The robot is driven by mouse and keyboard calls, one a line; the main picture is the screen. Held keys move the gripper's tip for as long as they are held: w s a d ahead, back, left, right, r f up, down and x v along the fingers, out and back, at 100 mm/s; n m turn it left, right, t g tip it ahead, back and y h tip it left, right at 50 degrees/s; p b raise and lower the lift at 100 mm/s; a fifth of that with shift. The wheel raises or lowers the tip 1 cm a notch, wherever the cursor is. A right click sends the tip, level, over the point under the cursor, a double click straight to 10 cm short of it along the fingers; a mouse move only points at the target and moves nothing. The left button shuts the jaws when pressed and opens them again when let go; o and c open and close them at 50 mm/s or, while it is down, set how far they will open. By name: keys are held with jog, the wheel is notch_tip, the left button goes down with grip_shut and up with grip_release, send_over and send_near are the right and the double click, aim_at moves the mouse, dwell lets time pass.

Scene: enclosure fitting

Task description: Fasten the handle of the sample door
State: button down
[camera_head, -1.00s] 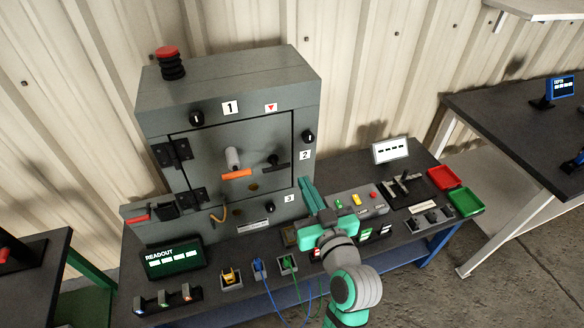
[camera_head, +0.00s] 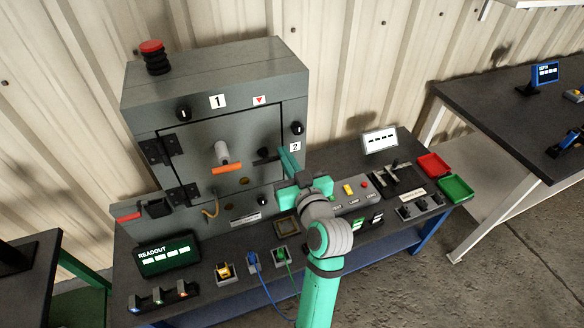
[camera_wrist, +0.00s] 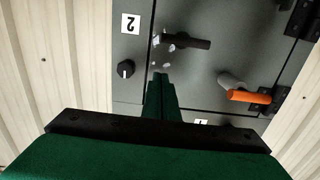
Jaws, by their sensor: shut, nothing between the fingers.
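The grey enclosure (camera_head: 215,90) has a square front door (camera_head: 190,140) that looks closed, with hinges on its left. An orange bar handle (camera_head: 227,168) on a grey boss sits level at mid-door; it also shows in the wrist view (camera_wrist: 248,97). A black lever handle (camera_head: 264,153) sits near the door's right edge and shows sideways in the wrist view (camera_wrist: 190,42). I cannot tell which is the named handle. My gripper (camera_head: 284,154) is shut and empty, its tips (camera_wrist: 161,76) close to the door's right edge beside the black lever. Contact cannot be told.
Black knobs sit by label 1 (camera_head: 217,101) and label 2 (camera_head: 295,147). A red button (camera_head: 151,46) tops the enclosure. A readout (camera_head: 165,254), cable sockets (camera_head: 252,263) and red tray (camera_head: 434,164) and green tray (camera_head: 456,188) stand on the bench.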

jog(key=w+f, duration=0.1)
jog(key=f, duration=0.1)
jog(key=w+a+f, duration=0.1)
jog(key=f, duration=0.1)
jog(key=shift+w, duration=0.3)
dwell(0.3)
